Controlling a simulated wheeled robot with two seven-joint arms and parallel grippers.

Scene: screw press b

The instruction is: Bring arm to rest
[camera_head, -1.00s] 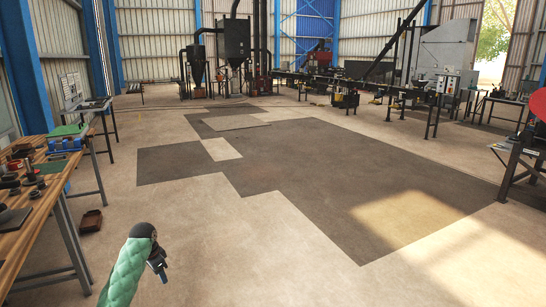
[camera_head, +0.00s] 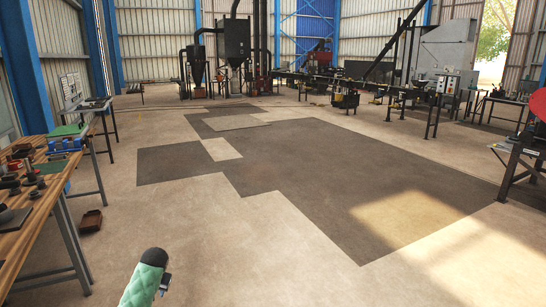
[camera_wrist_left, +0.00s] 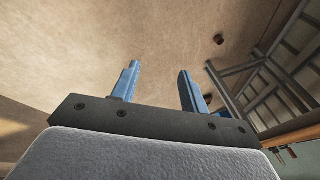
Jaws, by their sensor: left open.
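My left arm, in a green quilted sleeve with a dark end, comes in at the bottom left of the head view. My left gripper (camera_head: 165,284) shows there only as a small piece beside the sleeve, above bare floor. In the left wrist view its two blue fingers (camera_wrist_left: 158,88) stand apart with nothing between them. The gripper is open and empty. My right gripper is not in view.
Machines line the back. The middle floor (camera_head: 300,170) is clear.

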